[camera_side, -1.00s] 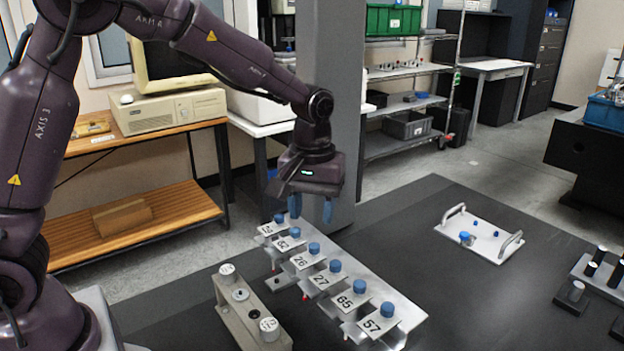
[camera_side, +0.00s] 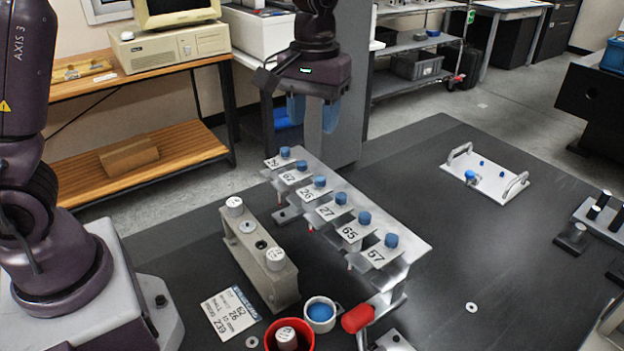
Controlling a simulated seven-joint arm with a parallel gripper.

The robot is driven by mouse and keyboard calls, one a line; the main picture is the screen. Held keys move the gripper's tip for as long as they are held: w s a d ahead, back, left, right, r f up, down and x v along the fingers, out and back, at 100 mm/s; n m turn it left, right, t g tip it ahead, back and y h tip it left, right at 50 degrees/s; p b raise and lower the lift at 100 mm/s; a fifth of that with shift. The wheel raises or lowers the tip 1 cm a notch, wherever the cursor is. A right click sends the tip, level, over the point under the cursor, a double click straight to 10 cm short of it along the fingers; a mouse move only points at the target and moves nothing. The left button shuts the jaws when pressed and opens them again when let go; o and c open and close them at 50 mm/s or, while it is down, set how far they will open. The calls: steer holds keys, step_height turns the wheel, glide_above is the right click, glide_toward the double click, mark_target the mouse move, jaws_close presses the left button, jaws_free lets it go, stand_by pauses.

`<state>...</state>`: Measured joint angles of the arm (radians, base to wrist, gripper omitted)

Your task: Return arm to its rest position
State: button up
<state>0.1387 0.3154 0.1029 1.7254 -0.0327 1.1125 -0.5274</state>
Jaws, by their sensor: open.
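My gripper (camera_side: 313,112) hangs above the far left end of the numbered rack, with its blue fingers apart and pointing down. Nothing shows between the fingers. The metal rack (camera_side: 392,222) holds a row of blue-capped probes behind number labels such as 27, 65 and 57. The fingertips are clear of the rack and the caps. My base stands at the left of the dark table.
A grey block (camera_side: 262,262) with white-topped cylinders stands left of the rack. A red cup (camera_side: 289,338), a white cup (camera_side: 320,316) and a printed card (camera_side: 230,314) are at the front. A handled plate (camera_side: 484,176) lies right.

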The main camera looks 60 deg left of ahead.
steer(key=s+a+r+m+t, duration=0.1)
steer(key=s+r+m+t, duration=0.2)
steer(key=s, duration=0.7)
steer(key=s+a+r+m+t, duration=0.1)
steer(key=s+r+m+t, duration=0.1)
steer(key=s, duration=0.8)
steer(key=shift+r+m+t, duration=0.4)
steer(key=shift+r, duration=0.35)
